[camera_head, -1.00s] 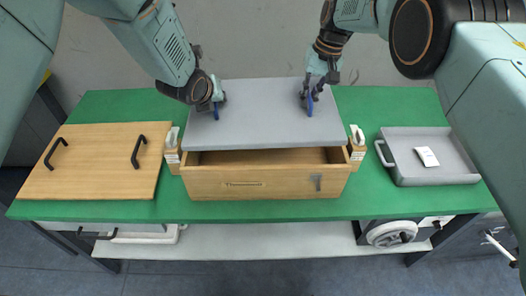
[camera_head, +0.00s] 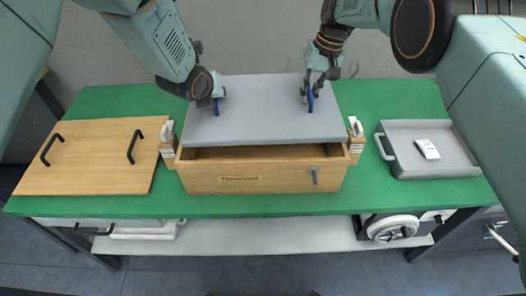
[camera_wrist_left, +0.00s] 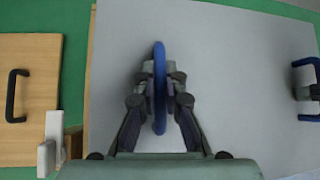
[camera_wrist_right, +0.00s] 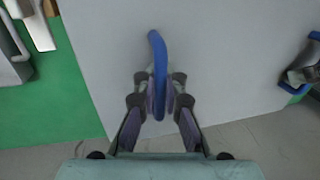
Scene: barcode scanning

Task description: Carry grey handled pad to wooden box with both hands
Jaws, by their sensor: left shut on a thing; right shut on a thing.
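The grey pad (camera_head: 262,112) is a flat panel with two blue handles, over the back part of the open wooden box (camera_head: 258,179). The front of the box interior shows below the pad's near edge. I cannot tell whether the pad touches the box. My left gripper (camera_head: 216,102) is shut on the left blue handle (camera_wrist_left: 160,88), and my right gripper (camera_head: 309,95) is shut on the right blue handle (camera_wrist_right: 158,75). Both wrist views show the fingers on either side of a handle.
A wooden lid (camera_head: 85,157) with black handles lies left on the green table (camera_head: 400,101). A grey tray (camera_head: 453,168) holding a small white object (camera_head: 427,149) is on the right. White-handled blocks (camera_head: 168,137) (camera_head: 355,136) flank the box.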

